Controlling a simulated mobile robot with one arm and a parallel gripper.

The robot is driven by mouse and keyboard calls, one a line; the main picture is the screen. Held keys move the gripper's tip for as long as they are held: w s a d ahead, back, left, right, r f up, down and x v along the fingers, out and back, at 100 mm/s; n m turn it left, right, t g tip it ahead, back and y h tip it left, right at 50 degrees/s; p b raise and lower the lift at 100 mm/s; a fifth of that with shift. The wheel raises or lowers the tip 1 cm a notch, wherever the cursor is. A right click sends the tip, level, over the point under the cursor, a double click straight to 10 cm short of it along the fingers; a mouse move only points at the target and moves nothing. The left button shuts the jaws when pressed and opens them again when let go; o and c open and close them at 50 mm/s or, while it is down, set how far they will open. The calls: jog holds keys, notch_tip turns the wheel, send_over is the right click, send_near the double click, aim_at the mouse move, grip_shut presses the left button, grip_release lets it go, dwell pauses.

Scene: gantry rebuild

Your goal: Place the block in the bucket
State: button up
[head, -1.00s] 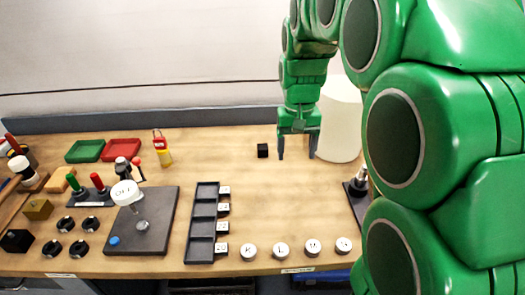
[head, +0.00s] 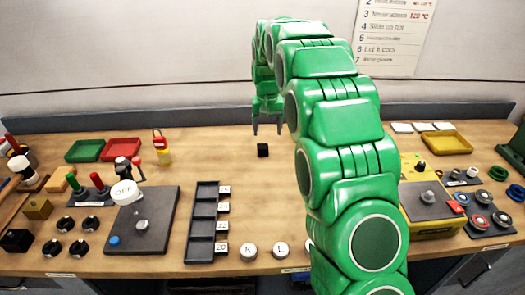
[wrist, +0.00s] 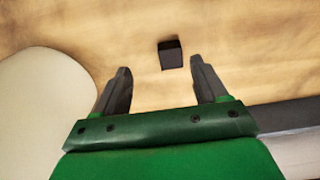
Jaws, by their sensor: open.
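A small black block (head: 263,150) sits on the wooden table near the back middle. My gripper (head: 267,131) is open and empty, above the table and just above the block in the head view. In the wrist view the block (wrist: 170,55) shows just beyond the fingertips, between their lines and apart from both. A pale, rounded object, likely the bucket (wrist: 40,105), stands at the left of the wrist view, partly cut off. In the head view it is hidden behind my arm.
Red (head: 121,148) and green (head: 85,151) trays are back left. A yellow box (head: 432,217) is right. The table around the block is clear.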

aim_at(262, 146)
jog(key=w+f, duration=0.1)
jog(key=w+a+f, duration=0.1)
jog(key=shift+w, duration=0.35)
jog(key=shift+a+f, duration=0.2)
jog(key=shift+f, duration=3.8)
jog(key=shift+c, duration=0.3)
jog(key=shift+r, duration=0.1)
grip_shut()
